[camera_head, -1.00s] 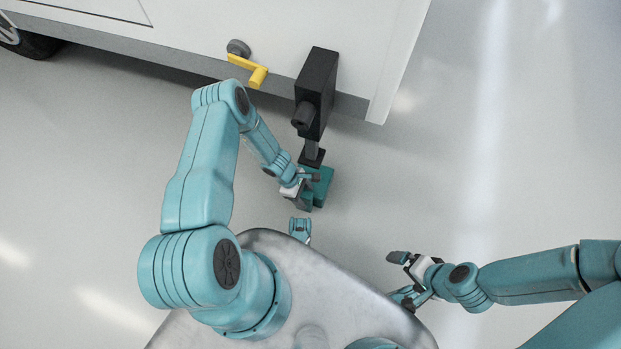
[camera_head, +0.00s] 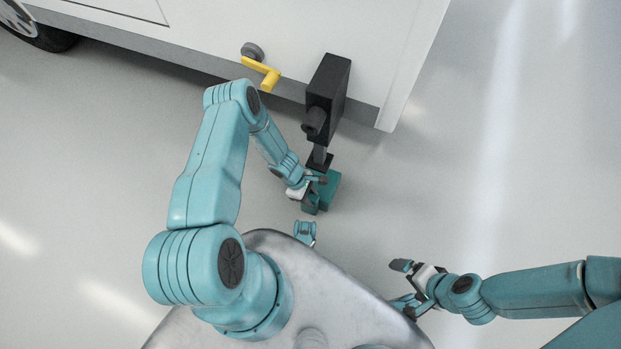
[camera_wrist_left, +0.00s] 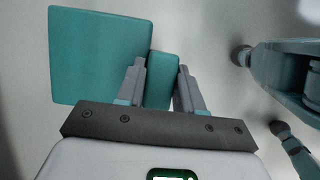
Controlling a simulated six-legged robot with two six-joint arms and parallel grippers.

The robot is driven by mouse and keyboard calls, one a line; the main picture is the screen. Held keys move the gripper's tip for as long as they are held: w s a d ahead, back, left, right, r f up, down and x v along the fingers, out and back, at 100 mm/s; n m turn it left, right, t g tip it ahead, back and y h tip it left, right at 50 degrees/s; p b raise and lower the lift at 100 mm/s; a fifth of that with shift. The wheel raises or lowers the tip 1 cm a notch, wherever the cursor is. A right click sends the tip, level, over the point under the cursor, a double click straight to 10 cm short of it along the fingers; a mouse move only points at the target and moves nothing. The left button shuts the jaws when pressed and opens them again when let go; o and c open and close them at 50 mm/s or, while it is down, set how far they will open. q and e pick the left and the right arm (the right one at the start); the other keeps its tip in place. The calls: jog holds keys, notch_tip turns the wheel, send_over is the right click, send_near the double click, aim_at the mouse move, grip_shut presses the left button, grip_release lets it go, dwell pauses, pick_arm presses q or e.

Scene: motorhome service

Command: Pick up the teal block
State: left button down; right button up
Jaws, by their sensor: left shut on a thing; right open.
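The teal block (camera_head: 331,188) is low by the floor, just in front of the dark foot of the black unit on the motorhome. In the left wrist view it shows as a large teal square part (camera_wrist_left: 100,55) with a narrower teal part (camera_wrist_left: 162,80) beside it. My left gripper (camera_head: 314,189) is shut on the narrower part, one finger on each side of it. The gripper hides some of the block in the head view. I cannot tell whether the block touches the floor or the foot. My right gripper (camera_head: 399,284) is open and empty at the lower right, apart from the block.
The white motorhome (camera_head: 210,40) spans the top, with a wheel (camera_head: 30,25) at upper left. A yellow crank handle (camera_head: 262,72) and the black unit (camera_head: 328,95) with a grey stem stand out from its side. The grey floor at right is clear.

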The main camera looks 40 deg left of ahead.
pick_arm(q)
jog(key=shift+a+r+b, duration=0.1)
jog(key=shift+a+b, duration=0.1)
jog(key=shift+b, duration=0.15)
jog(key=shift+a, duration=0.3)
jog(key=s+a+b, duration=0.1)
jog(key=s+a, duration=0.2)
jog(key=a, duration=0.9)
notch_tip(320, 180, up, 14)
jog(key=p, duration=0.5)
jog(key=shift+d, duration=0.15)
